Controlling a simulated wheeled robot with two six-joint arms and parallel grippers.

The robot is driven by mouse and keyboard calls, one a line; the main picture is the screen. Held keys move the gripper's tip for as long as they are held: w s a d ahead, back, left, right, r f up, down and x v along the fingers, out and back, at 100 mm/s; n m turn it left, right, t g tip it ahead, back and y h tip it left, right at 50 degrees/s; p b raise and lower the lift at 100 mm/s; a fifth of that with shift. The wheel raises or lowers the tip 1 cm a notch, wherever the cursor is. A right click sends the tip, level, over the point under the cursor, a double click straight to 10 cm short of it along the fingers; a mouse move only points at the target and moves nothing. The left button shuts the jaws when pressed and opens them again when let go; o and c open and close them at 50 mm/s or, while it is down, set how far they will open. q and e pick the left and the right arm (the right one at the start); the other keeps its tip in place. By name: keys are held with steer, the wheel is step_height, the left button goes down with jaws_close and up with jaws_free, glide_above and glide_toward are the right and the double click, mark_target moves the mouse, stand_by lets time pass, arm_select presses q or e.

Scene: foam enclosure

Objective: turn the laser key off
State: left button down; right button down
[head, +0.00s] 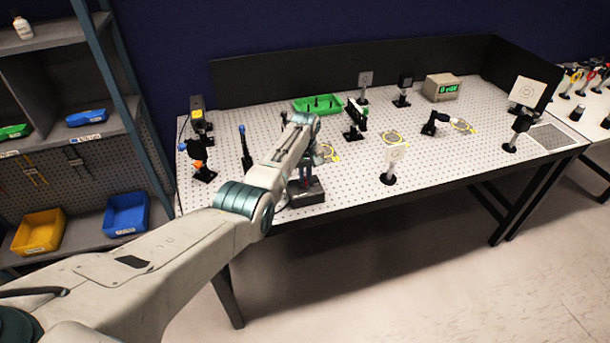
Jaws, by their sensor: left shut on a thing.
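My left arm reaches in from the left over the white perforated table. Its gripper (304,180) points down at a small dark box (309,195) near the table's front edge. The gripper is shut on the laser key on this box. The key itself is hidden behind the gripper and too small to make out, so I cannot tell its angle. A black and yellow unit (197,115), perhaps the laser, stands at the table's back left. My right gripper is not in view.
Several optics mounts stand on the table (345,170), with a green tray (318,103) behind. A meter with a green display (441,87) and a white target screen (527,93) stand to the right. A shelf with bins (126,214) is at the left.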

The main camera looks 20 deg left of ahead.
arm_select(q)
steer(key=shift+w+r, duration=0.1)
steer(key=shift+r, duration=0.05)
stand_by(0.3)
steer(key=c, duration=1.5)
jaws_free()
steer(key=shift+c, duration=0.2)
step_height(320, 180, up, 11)
steer(key=b, duration=0.3)
steer(key=shift+b, duration=0.3)
